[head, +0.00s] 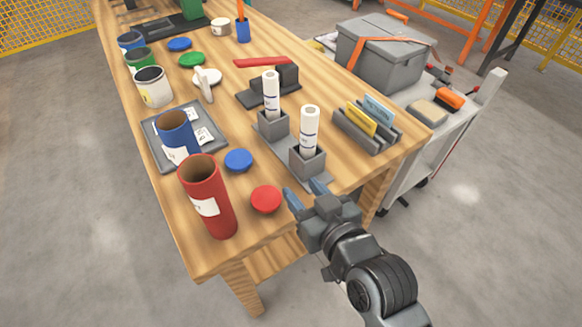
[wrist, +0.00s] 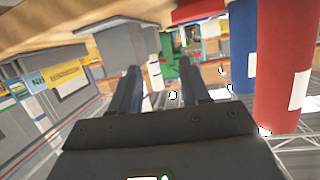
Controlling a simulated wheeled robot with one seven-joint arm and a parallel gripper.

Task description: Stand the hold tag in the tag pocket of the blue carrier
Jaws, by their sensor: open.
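The blue carrier (head: 172,132) is an open-topped blue cylinder with a white label or pocket low on its side. It stands upright on a dark tray at the left and also shows in the wrist view (wrist: 243,45). A yellow card (head: 361,119) and a light blue card (head: 378,108) stand in a grey slotted rack at the right. I cannot tell which is the hold tag. The wrist view shows the yellow card (wrist: 70,79) too. My gripper (head: 305,194) is open and empty near the table's front edge, between the carriers and the rack, touching neither.
A red carrier (head: 207,200) stands at the front left. Blue (head: 238,160) and red (head: 266,199) lids lie beside the carriers. Two white rolled tubes (head: 309,130) stand upright in grey holders between my gripper and the table's middle. A grey cart (head: 436,130) is beyond the right edge.

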